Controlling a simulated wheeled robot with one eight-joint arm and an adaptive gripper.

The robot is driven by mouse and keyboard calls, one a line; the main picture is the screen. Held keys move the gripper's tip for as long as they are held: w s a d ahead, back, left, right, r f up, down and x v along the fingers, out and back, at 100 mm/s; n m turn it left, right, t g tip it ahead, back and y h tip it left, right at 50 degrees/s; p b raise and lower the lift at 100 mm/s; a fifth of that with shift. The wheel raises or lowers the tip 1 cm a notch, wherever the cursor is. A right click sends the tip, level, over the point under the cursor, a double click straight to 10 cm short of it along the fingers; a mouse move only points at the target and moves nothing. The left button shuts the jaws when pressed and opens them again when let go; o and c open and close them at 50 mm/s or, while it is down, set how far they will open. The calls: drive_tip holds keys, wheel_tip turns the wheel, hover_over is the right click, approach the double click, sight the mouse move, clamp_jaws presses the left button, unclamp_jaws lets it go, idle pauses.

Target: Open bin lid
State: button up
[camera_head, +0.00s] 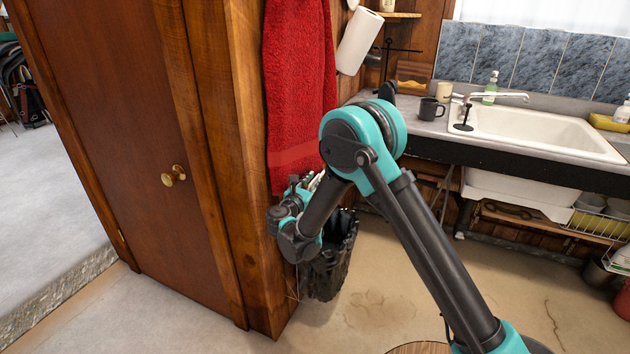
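A black bin (328,262) with an uneven, ridged surface stands on the floor at the right side of the wooden cabinet, below the red towel. My arm reaches down in front of it and hides its left and upper parts, so I cannot make out its lid. My gripper (312,184) is at the far end of the arm, near the top of the bin and the towel's lower edge. It is small and partly hidden by my own arm links. I cannot tell whether it touches the bin or whether its fingers are open.
A counter with a white sink (540,130), a dark mug (430,109) and a soap bottle (490,90) is at right. The floor before the bin is clear.

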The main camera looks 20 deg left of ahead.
drive_tip(key=shift+w, duration=0.1)
drive_tip(key=shift+c, duration=0.5)
clamp_jaws()
drive_tip(key=shift+w, duration=0.1)
